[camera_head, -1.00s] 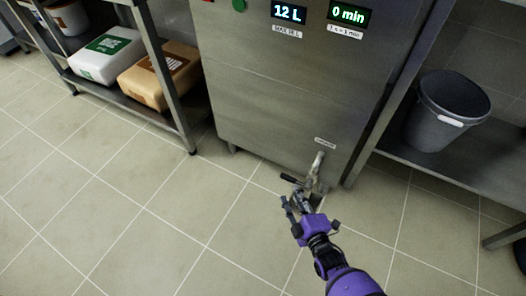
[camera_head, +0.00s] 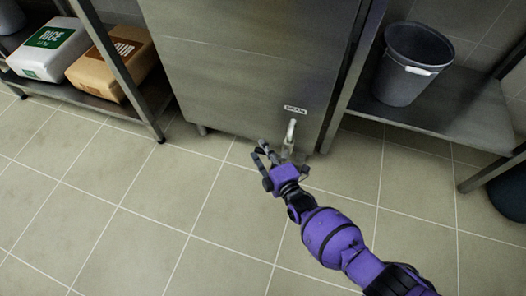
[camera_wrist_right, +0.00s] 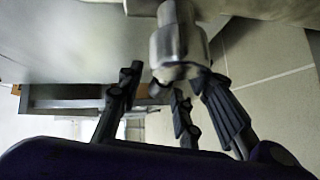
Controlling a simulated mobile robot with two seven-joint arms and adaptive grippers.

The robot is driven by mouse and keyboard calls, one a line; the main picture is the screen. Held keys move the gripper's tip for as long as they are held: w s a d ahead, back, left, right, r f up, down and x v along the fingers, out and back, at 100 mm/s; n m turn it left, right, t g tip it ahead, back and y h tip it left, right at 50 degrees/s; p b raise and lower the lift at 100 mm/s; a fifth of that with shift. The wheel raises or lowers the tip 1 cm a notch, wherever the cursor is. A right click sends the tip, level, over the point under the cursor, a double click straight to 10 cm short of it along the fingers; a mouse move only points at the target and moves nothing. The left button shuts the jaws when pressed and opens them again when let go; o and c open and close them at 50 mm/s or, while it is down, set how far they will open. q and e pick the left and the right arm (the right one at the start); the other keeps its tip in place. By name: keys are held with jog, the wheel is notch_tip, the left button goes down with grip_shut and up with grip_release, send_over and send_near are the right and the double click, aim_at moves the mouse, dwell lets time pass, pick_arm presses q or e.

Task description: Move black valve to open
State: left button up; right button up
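The drain valve is a pale metal pipe (camera_head: 290,133) low on the front of the steel unit, under a small label. In the right wrist view its metal body (camera_wrist_right: 178,45) hangs close above my fingers. The black valve handle is mostly hidden behind my fingers in the head view. A dark piece between the fingers in the wrist view (camera_wrist_right: 157,91) looks like its end. My right gripper (camera_head: 263,150) is at the valve, just left of the pipe, with fingers spread apart. I cannot tell whether they touch the handle. My left gripper is out of view.
The steel unit (camera_head: 245,65) stands on short legs over a tiled floor (camera_head: 150,225). To the left, a shelf holds a rice bag (camera_head: 48,50) and a brown bag (camera_head: 112,65). To the right, a grey bin (camera_head: 408,70) sits on a low shelf (camera_head: 455,112).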

grip_shut()
jog(key=shift+s, duration=0.1)
dwell(0.4)
